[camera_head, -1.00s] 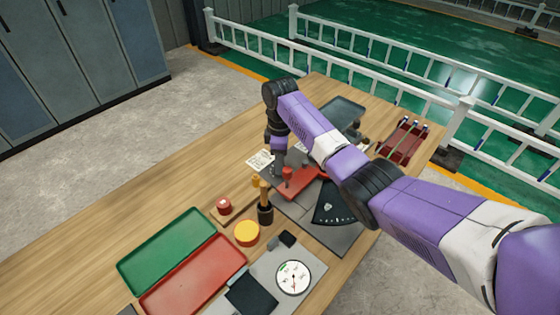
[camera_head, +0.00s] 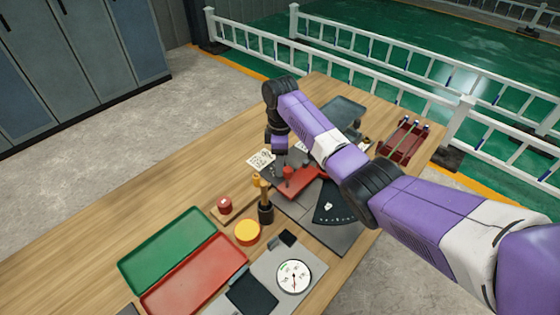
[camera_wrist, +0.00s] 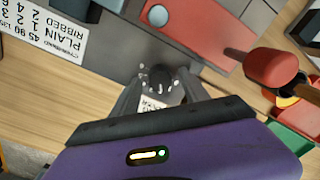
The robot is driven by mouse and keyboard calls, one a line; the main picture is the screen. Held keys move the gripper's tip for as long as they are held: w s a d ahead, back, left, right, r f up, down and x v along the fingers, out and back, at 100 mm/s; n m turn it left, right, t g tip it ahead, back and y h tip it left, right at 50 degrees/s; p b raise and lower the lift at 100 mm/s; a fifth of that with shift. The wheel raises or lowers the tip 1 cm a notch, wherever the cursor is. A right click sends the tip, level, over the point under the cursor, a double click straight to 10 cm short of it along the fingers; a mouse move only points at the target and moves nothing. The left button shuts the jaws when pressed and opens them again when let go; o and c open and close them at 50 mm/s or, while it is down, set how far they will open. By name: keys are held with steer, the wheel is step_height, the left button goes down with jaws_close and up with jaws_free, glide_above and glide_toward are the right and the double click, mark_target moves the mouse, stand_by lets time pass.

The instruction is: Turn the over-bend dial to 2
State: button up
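The over-bend dial appears to be the small dark round knob (camera_wrist: 160,77) with white marks around it, on the grey plate in the wrist view. My gripper (camera_wrist: 161,84) has its two fingers apart, one on each side of the knob, with the knob between the tips. I see no clear contact. A small pale label below the knob is partly hidden by my gripper, and the dial's reading is not legible. In the head view my gripper (camera_head: 279,168) points down at the grey bender plate beside the red lever; the dial is hidden there.
A red lever arm (camera_wrist: 196,22) and a red-capped handle (camera_wrist: 272,67) stand close to my gripper. A white card (camera_wrist: 42,35) has PLAIN and RIBBED rows. Green (camera_head: 165,250) and red (camera_head: 195,274) trays, a white gauge (camera_head: 294,277) and a yellow disc (camera_head: 247,232) lie nearer.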

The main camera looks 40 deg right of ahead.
steer(key=shift+w+d+r+b, duration=0.1)
steer(key=shift+r+b, duration=0.2)
steer(key=shift+r, duration=1.65)
steer(key=shift+d+r+b, duration=0.1)
steer(key=shift+r+b, duration=0.2)
steer(key=shift+r, duration=1.65)
